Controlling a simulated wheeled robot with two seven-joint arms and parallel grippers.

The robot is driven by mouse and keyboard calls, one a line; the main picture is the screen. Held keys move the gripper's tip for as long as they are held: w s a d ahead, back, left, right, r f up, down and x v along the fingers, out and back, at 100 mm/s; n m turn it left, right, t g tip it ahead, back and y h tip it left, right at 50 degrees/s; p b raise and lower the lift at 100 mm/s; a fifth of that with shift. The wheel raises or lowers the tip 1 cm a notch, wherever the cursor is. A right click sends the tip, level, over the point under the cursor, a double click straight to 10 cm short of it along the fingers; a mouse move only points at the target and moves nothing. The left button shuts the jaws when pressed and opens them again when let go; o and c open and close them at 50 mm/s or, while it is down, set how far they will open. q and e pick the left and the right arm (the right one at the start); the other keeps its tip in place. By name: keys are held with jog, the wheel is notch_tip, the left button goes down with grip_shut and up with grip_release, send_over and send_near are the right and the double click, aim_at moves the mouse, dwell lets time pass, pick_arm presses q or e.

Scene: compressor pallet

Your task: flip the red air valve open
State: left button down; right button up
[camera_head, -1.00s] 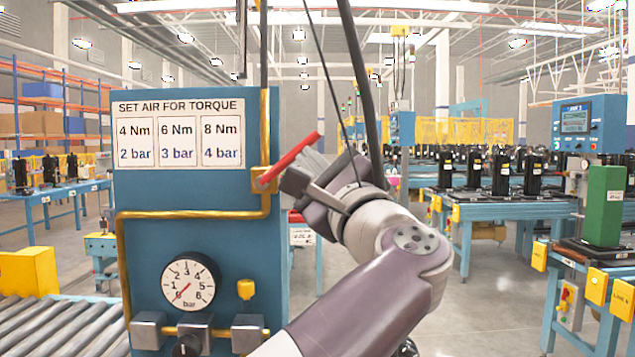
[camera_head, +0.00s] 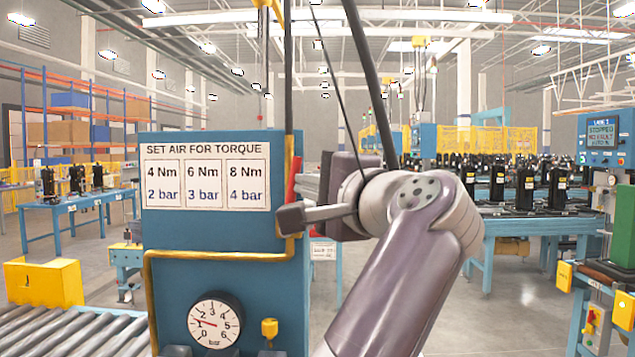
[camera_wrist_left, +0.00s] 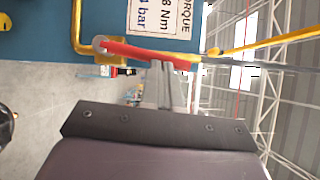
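The red valve lever (camera_head: 292,182) stands nearly upright beside the vertical yellow pipe, at the right edge of the blue panel (camera_head: 220,232). In the left wrist view the red lever (camera_wrist_left: 140,51) runs from its pivot across my left fingertips, roughly along the pipe. My left gripper (camera_head: 288,218) is at the lever, its fingers close together and apparently shut. In the wrist view the fingertips (camera_wrist_left: 167,68) meet or nearly meet the lever; I cannot tell if they touch. The gripper hides the lever's lower part in the head view. The gauge (camera_head: 215,323) needle points near 1. My right gripper is not in view.
A torque sign (camera_head: 206,175) is on the panel. A yellow knob (camera_head: 269,328) sits right of the gauge. A roller conveyor (camera_head: 75,330) and yellow box (camera_head: 45,283) are at left. A dark hose (camera_head: 372,85) hangs above my arm. Open floor lies to the right.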

pick_arm(q)
jog(key=shift+a+r, duration=0.25)
jog(key=shift+a, duration=0.2)
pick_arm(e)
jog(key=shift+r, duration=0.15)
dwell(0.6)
